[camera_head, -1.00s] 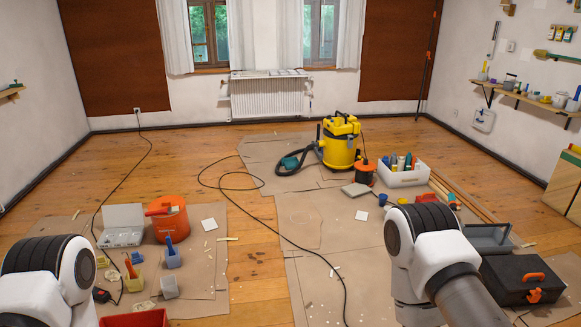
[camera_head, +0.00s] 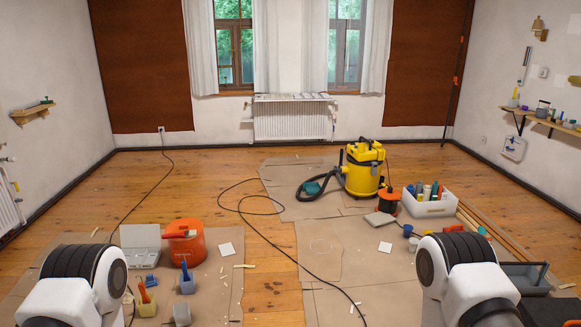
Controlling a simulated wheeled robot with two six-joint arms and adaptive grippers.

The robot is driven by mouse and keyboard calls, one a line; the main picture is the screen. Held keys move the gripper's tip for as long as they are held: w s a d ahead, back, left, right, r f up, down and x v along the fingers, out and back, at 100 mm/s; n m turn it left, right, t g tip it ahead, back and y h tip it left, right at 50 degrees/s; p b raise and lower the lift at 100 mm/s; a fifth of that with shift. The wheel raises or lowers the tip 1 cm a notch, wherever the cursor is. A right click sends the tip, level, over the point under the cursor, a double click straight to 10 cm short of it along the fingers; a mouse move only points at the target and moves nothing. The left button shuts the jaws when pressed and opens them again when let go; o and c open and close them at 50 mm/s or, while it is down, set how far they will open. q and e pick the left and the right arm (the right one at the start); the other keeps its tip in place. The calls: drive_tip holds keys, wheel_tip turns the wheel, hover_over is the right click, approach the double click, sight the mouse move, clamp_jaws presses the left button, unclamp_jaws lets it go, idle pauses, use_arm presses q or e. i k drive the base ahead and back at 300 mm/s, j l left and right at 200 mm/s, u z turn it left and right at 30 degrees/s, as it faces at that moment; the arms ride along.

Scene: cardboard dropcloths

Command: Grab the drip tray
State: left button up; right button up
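I cannot tell for sure which thing is the drip tray. A dark grey, shallow tray-like thing (camera_head: 524,272) lies on the floor at the lower right, partly hidden by my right arm. A small flat grey-beige slab (camera_head: 380,219) lies near the yellow vacuum. Only upper links of my two arms show, at the lower left and lower right. Neither gripper is in view.
Cardboard sheets (camera_head: 375,262) cover parts of the wooden floor. A yellow vacuum (camera_head: 362,172), a white crate of bottles (camera_head: 430,203) and an orange bucket (camera_head: 186,243) stand on them. A black cable (camera_head: 272,238) crosses the floor. A dark box (camera_head: 550,311) is at the lower right.

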sight(310, 188)
drive_tip(key=i+l, duration=0.1)
drive_tip(key=i, duration=1.45)
drive_tip(key=i+z, duration=0.1)
drive_tip(key=i, duration=3)
drive_tip(key=i+z, duration=0.1)
drive_tip(key=i, duration=1.5)
drive_tip(key=i+j+z, duration=0.1)
drive_tip(key=i+z, duration=0.2)
drive_tip(key=i+j+z, duration=0.3)
drive_tip(key=i, duration=0.2)
drive_tip(key=i+j+z, duration=0.15)
drive_tip(key=i+z, duration=0.15)
drive_tip(key=i, duration=0.1)
